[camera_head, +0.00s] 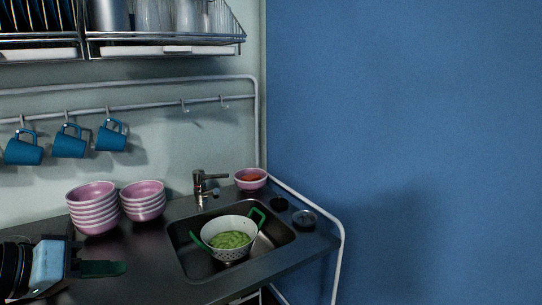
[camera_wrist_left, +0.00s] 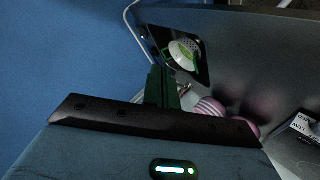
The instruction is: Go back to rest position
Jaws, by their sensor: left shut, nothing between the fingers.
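My left gripper (camera_head: 122,268) is low at the left of the head view, over the counter in front of the pink bowls. Its dark green fingers are closed together with nothing between them. In the left wrist view the shut fingers (camera_wrist_left: 160,72) point up toward the sink. My right gripper is in neither view.
A dark counter (camera_head: 152,240) holds two stacks of pink bowls (camera_head: 95,214) and a sink with a white, green-handled colander (camera_head: 217,241) of green food. Blue mugs (camera_head: 68,145) hang from a rail.

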